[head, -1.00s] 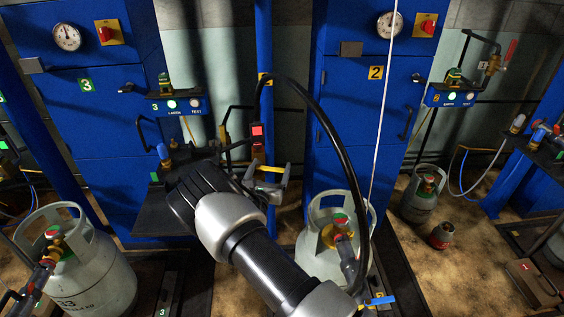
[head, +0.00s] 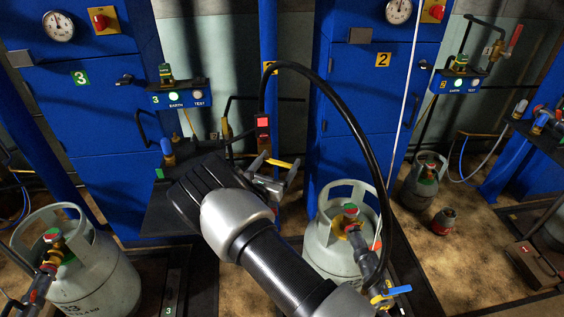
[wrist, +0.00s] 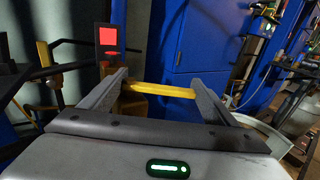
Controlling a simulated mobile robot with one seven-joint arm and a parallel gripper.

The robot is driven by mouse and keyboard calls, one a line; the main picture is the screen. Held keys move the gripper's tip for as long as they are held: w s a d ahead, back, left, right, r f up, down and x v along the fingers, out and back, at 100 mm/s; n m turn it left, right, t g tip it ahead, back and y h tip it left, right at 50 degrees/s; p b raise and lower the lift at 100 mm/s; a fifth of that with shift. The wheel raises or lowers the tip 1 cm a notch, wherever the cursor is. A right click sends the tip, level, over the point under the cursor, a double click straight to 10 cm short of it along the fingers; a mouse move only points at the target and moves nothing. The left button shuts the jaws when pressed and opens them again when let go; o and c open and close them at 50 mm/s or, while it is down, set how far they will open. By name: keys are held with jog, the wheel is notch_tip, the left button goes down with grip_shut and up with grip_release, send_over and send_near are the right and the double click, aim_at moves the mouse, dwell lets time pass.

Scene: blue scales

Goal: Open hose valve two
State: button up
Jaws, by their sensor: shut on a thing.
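A yellow lever handle (head: 281,163) sits low beside the blue post, under a red-lit box (head: 262,123). My gripper (head: 277,172) is at this lever. In the wrist view the yellow lever (wrist: 160,90) runs crosswise from one finger of my gripper (wrist: 159,81) to the other, held between them. The valve body beneath the lever is mostly hidden by my gripper and arm. A black hose (head: 340,110) arches from the post to the grey gas cylinder (head: 325,240) at the right.
A blue cabinet marked 2 (head: 350,190) stands behind the cylinder. A dark shelf (head: 165,215) lies left of my gripper. Another cylinder (head: 100,275) stands front left. A blue-handled valve (head: 392,291) is at the lower right. Bare floor (head: 465,265) shows at the right.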

aim_at(278, 162)
dwell(0.4)
jog(key=o, duration=1.5)
notch_tip(278, 162, up, 10)
jog(key=p, duration=0.2)
jog(key=shift+p, duration=0.4)
